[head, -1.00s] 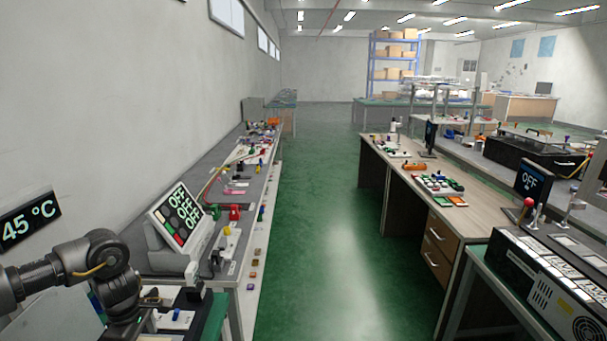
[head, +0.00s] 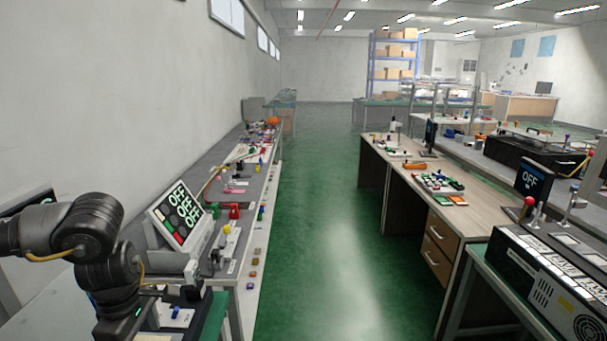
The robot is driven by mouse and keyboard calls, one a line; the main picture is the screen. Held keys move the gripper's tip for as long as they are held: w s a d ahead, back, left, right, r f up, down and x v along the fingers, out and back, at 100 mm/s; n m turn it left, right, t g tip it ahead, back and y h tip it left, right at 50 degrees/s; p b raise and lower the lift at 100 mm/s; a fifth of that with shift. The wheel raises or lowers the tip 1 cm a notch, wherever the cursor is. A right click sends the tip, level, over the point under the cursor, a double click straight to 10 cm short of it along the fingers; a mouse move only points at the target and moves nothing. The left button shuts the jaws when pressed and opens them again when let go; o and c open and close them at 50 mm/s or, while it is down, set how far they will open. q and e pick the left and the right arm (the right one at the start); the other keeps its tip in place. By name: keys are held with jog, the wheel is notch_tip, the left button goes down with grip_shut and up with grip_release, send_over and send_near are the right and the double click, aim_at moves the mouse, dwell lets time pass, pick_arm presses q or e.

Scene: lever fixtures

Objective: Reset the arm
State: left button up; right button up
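My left arm comes in from the left edge of the head view and bends downward at its elbow, over the near end of the left bench. Its gripper is not clearly visible, as the arm runs down out of the picture's lower edge. My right arm and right gripper are out of view. A tilted panel (head: 179,215) with OFF readings and coloured squares stands on the left bench, just right of my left arm. A black device with red-knobbed levers (head: 529,201) stands on the right, and a small screen (head: 533,181) there reads OFF.
The left bench (head: 250,262) runs along the wall with several small coloured parts on it. A wooden desk (head: 474,216) with drawers stands on the right. The green floor (head: 325,230) between them is clear.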

pick_arm(q)
jog(key=s+d+f+m, duration=0.1)
jog(key=s+d+m, duration=0.1)
jog(key=d+m, duration=0.5)
jog(key=s+d+f+m, duration=0.1)
jog(key=d+m, duration=0.5)
jog(key=d, duration=0.6)
jog(key=shift+s+m+b, duration=0.3)
jog(key=shift+s+m, duration=0.1)
jog(key=shift+s, duration=0.45)
